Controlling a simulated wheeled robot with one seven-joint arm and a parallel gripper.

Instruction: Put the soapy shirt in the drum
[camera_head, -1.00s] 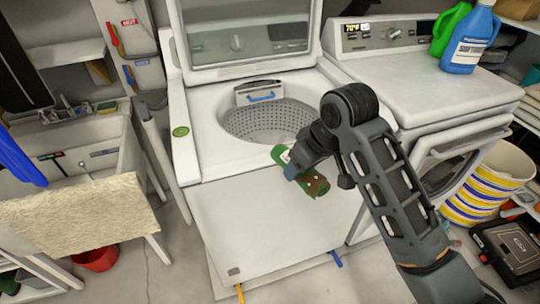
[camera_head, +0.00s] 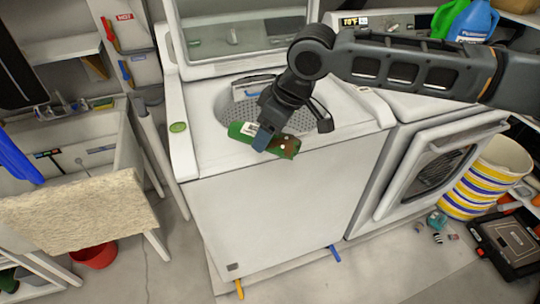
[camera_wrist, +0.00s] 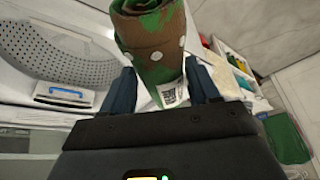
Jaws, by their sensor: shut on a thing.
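The soapy shirt is a rolled green and brown cloth (camera_head: 283,147) with pale spots and a white tag. My gripper (camera_head: 262,138) is shut on it and holds it over the front rim of the open top-load washer. In the wrist view the shirt (camera_wrist: 155,30) stands out between the two blue fingers of my gripper (camera_wrist: 160,92). The drum (camera_head: 228,108) is a perforated grey tub behind the shirt, partly hidden by my arm. In the wrist view the drum (camera_wrist: 60,50) lies to the left of the shirt.
The washer lid (camera_head: 240,40) stands open at the back. A dryer (camera_head: 440,150) with its front door open is on the right, with blue (camera_head: 475,22) and green bottles on top. A utility sink (camera_head: 80,150) is on the left. A striped bucket (camera_head: 490,175) stands at right.

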